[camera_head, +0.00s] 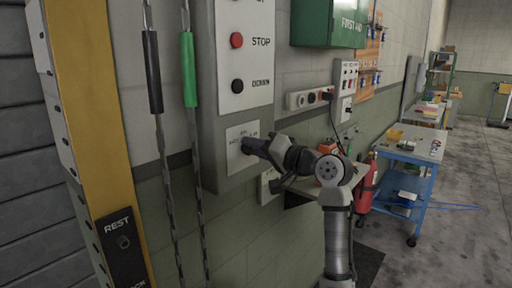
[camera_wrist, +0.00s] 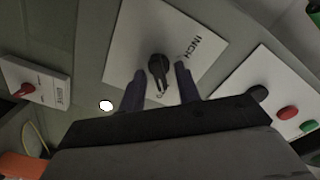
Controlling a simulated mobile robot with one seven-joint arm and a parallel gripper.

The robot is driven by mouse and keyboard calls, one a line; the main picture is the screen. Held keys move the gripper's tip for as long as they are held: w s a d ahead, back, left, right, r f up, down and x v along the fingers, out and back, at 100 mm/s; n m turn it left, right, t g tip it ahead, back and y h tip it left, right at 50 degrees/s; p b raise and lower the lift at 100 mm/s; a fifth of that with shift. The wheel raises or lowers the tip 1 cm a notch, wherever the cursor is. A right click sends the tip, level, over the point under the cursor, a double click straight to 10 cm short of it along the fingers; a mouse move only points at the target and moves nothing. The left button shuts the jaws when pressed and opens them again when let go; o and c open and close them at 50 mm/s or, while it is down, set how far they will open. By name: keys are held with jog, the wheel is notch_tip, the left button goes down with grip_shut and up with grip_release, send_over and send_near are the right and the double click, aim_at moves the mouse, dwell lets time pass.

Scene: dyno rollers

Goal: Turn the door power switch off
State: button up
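In the wrist view a black rotary knob (camera_wrist: 157,68) sits on a white plate (camera_wrist: 128,40) marked INCH. My gripper (camera_wrist: 161,76) is open, with one dark finger on each side of the knob and a gap visible beside it. In the head view my gripper (camera_head: 250,147) is at the lower plate of the grey control box (camera_head: 208,80) and hides the knob. I cannot tell which one is the door power switch.
Above the knob's plate is a panel with a red STOP button (camera_head: 236,40). Black (camera_head: 152,72) and green (camera_head: 189,70) pull handles hang on chains at the left. A blue cart (camera_head: 408,170) and a red extinguisher (camera_head: 367,184) stand right of my arm.

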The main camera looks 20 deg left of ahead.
jog(key=c, duration=0.7)
jog(key=shift+n+b, duration=0.4)
jog(key=n+b, duration=0.1)
jog(key=n, duration=0.2)
jog(key=n+b, duration=0.2)
jog(key=n, duration=0.1)
jog(key=n+b, duration=0.2)
jog(key=shift+s+r+n, duration=0.1)
jog(key=shift+s+n, duration=0.15)
jog(key=shift+n, duration=0.15)
jog(key=o, duration=0.7)
